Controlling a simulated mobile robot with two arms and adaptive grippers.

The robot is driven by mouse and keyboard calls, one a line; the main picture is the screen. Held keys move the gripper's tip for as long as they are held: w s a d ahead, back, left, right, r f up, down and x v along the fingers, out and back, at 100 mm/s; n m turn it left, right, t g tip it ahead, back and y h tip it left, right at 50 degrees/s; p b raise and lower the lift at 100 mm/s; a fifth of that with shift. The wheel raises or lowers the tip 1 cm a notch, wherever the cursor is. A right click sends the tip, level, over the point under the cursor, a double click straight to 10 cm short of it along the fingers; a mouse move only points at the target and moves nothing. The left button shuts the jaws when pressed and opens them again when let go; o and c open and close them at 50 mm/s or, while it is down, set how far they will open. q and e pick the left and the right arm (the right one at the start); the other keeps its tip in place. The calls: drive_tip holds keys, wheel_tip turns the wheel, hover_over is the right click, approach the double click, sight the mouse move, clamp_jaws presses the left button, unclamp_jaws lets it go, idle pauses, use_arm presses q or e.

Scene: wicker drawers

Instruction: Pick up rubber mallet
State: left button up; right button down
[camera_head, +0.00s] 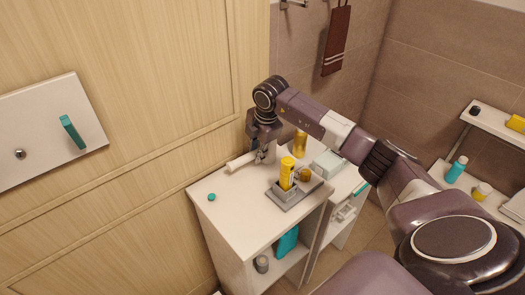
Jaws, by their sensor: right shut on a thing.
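My right gripper (264,156) is over the back of the white cabinet top (235,205), pointing down, shut on a pale cylindrical piece (241,162) that sticks out to its left. This piece looks like part of the rubber mallet. The rest of it is hidden by the fingers, and I cannot tell whether it still touches the top. My left gripper is not in view.
A yellow bottle (287,172) stands in a grey tray (297,197) close to the right gripper. A gold bottle (300,143) is behind it. A small teal disc (211,197) lies at the left.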

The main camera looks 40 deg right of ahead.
drive_tip(key=shift+r, duration=0.25)
